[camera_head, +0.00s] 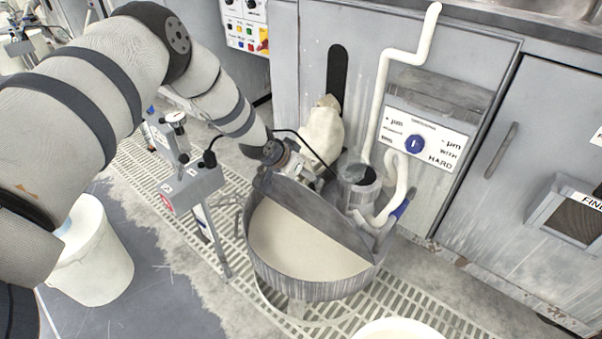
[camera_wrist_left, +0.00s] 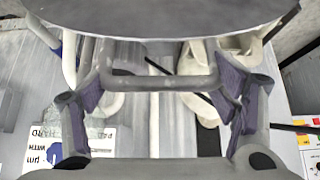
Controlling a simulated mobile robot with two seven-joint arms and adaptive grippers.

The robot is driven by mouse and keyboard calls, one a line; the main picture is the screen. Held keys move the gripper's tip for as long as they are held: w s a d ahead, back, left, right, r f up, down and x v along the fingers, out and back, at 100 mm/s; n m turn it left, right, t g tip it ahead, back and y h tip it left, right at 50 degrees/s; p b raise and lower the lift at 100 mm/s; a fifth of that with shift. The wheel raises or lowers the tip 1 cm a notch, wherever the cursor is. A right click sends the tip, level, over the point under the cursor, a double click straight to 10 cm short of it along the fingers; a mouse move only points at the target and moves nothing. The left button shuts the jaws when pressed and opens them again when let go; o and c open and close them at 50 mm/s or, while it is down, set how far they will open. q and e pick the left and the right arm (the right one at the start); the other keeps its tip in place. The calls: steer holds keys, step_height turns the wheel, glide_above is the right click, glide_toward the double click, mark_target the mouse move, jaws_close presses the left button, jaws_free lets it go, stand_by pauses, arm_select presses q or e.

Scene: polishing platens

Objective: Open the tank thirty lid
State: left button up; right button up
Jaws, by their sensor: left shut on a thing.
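A round grey tank (camera_head: 310,287) stands on the floor grating in the head view, with pale matter inside its open front half. Its grey lid (camera_head: 318,215) stands tilted up across the tank, with its face towards the front. My left gripper (camera_head: 300,168) is behind the lid at its upper left. In the left wrist view, the gripper's purple-padded fingers (camera_wrist_left: 162,95) are shut on the lid's bar handle (camera_wrist_left: 150,82). The lid (camera_wrist_left: 160,18) fills the top of that view. My right gripper is not in view. No tank number is legible.
A small grey post box (camera_head: 190,188) stands left of the tank, and a white bucket (camera_head: 100,255) is farther left. White pipes (camera_head: 385,100) and a grey cylinder (camera_head: 357,185) stand close behind the tank. Another pale round container (camera_head: 400,331) shows at the bottom edge.

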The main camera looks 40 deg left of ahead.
arm_select(q)
steer(key=shift+w+a+r, duration=0.1)
steer(key=shift+w+r, duration=0.1)
steer(key=shift+r, duration=0.05)
steer(key=o, duration=1.5)
steer(key=shift+o, duration=1)
steer(key=shift+s+f, duration=0.15)
steer(key=v, duration=1.2)
